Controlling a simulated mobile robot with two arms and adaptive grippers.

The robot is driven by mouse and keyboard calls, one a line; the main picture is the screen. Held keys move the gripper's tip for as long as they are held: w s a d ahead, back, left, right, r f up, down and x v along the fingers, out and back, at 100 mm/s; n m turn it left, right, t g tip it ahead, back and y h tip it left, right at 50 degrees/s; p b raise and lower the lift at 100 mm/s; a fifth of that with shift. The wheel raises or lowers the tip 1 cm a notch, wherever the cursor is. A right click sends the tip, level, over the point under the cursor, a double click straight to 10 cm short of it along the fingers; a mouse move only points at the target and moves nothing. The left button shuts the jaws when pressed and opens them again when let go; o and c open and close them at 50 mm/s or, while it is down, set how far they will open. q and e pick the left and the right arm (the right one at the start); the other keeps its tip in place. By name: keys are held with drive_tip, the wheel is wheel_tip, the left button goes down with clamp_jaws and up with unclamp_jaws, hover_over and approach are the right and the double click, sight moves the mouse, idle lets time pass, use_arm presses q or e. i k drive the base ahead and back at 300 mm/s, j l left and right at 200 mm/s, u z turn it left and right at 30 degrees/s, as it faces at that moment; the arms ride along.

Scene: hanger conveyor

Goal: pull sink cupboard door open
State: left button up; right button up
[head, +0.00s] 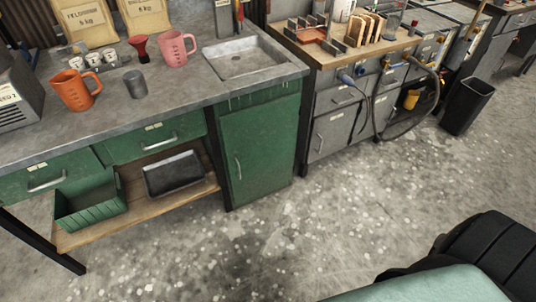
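The green sink cupboard door (262,152) is shut under the grey worktop, below the metal sink (241,58). Its thin upright handle (238,168) is on the door's left side. The door front and handle are unobstructed in the head view. Neither of my grippers shows in this view, so nothing of mine is seen touching the door.
The speckled floor (270,240) in front of the cupboard is clear. To the left is an open wooden shelf (150,207) with a green bin (90,205) and a dark tray (173,174). A grey cabinet (332,131) and a black waste bin (467,106) stand right.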

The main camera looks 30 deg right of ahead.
sight(260, 140)
drive_tip(key=i+z, duration=0.15)
drive_tip(key=z, duration=0.65)
